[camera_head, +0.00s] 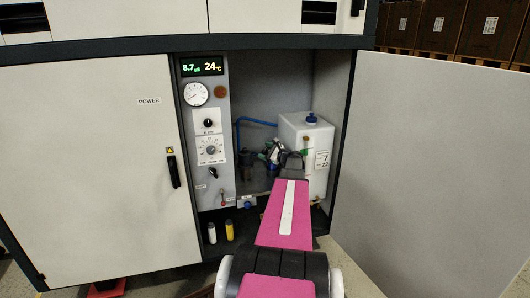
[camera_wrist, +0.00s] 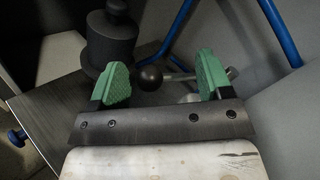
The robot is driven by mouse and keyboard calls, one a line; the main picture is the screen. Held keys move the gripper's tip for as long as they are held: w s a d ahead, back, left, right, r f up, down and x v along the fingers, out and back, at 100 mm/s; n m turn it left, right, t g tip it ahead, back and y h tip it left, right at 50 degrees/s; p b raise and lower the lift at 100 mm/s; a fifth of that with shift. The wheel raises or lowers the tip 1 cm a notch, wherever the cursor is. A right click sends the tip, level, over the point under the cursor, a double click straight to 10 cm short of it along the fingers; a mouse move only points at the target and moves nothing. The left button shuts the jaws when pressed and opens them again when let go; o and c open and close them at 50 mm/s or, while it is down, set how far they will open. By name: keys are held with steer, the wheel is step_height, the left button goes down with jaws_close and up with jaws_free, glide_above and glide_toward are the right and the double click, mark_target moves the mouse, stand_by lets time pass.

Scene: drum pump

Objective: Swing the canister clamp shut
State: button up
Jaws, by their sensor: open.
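A dark stepped canister (camera_wrist: 108,42) stands at the upper left of the wrist view. In the head view, a dark canister-like part (camera_head: 245,158) shows inside the open cabinet bay, left of my gripper (camera_head: 271,151). A metal rod with a black ball knob (camera_wrist: 149,78), which looks like the clamp's lever, lies across the wrist view. My gripper (camera_wrist: 165,80) is open, with its green fingertips to either side of the knob and rod. The knob appears between or just beyond the fingertips; contact cannot be told. The rest of the clamp is not clearly visible.
A white tank (camera_head: 312,145) with a blue cap stands right of my gripper. A blue hose (camera_wrist: 282,35) runs behind. The gauge panel (camera_head: 205,130) bounds the bay at left, and the open cabinet door (camera_head: 430,160) at right. A blue knob (camera_wrist: 17,138) shows low left.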

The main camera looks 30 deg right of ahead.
steer(key=shift+w+a, duration=0.1)
steer(key=shift+w, duration=0.05)
steer(key=shift+c, duration=0.3)
steer(key=c, duration=1.2)
steer(key=shift+s+d+f, duration=0.1)
steer(key=shift+s+d, duration=0.35)
steer(key=shift+d, duration=0.25)
steer(key=shift+s+d+f, duration=0.1)
steer(key=shift+s+d, duration=0.35)
steer(key=shift+d, duration=0.2)
jaws_close()
steer(key=o, duration=1.3)
jaws_free()
steer(key=shift+w+d, duration=0.1)
steer(key=shift+c, duration=0.2)
steer(key=shift+r, duration=0.15)
